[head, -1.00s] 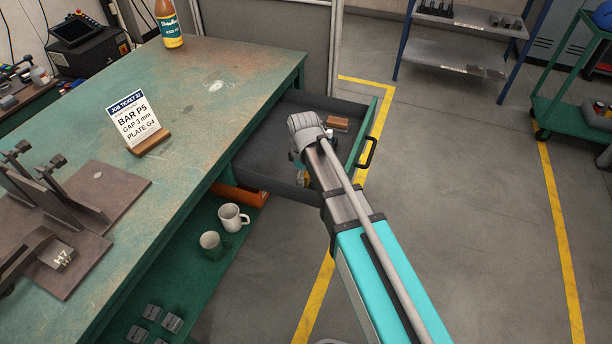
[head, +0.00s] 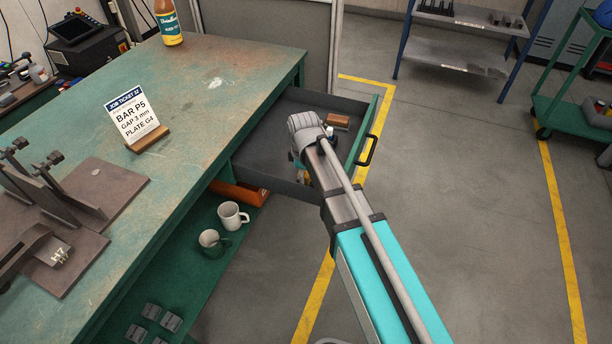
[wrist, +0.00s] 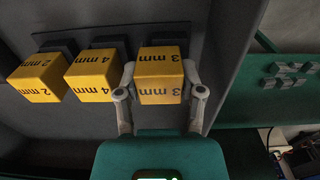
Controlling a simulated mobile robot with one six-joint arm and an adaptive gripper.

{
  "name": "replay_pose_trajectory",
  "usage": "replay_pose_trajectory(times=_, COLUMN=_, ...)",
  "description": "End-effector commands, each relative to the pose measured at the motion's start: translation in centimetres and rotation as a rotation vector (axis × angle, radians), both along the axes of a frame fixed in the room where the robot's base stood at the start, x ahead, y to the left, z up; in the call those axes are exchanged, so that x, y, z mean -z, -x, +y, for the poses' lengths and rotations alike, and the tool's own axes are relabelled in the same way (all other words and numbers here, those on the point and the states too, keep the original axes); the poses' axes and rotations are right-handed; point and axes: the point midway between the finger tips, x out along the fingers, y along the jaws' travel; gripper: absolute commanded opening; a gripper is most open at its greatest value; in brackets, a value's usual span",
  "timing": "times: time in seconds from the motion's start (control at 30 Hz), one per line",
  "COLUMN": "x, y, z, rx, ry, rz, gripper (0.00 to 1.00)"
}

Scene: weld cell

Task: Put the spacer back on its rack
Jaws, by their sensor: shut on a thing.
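The spacer, a yellow block marked 3 mm (wrist: 160,78), is between the fingers of my gripper (wrist: 160,93) in the wrist view. My gripper is shut on it, one finger on each side. A dark grey slot or base shows just behind it. Two more yellow spacers, marked 4 mm (wrist: 93,78) and 2 mm (wrist: 38,80), stand to its left in a row, each with a dark piece behind it. In the head view my arm reaches over the open drawer (head: 262,150) and hides most of the gripper and the rack.
The drawer's walls stand close around the gripper. A brown block (head: 338,122) lies in the drawer near its handle (head: 369,150). The green bench (head: 220,85) is to the left, with a job ticket (head: 133,117) on top. Mugs (head: 232,215) stand on the shelf below.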

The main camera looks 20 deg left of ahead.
Motion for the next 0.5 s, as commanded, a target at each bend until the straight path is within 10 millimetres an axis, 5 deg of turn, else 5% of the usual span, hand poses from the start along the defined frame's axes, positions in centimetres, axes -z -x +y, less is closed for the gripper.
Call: replay_pose_trajectory(times=0.5, x=0.48, y=-0.02, z=-0.02, rx=0.0, ry=0.0, rz=0.0, gripper=0.0)
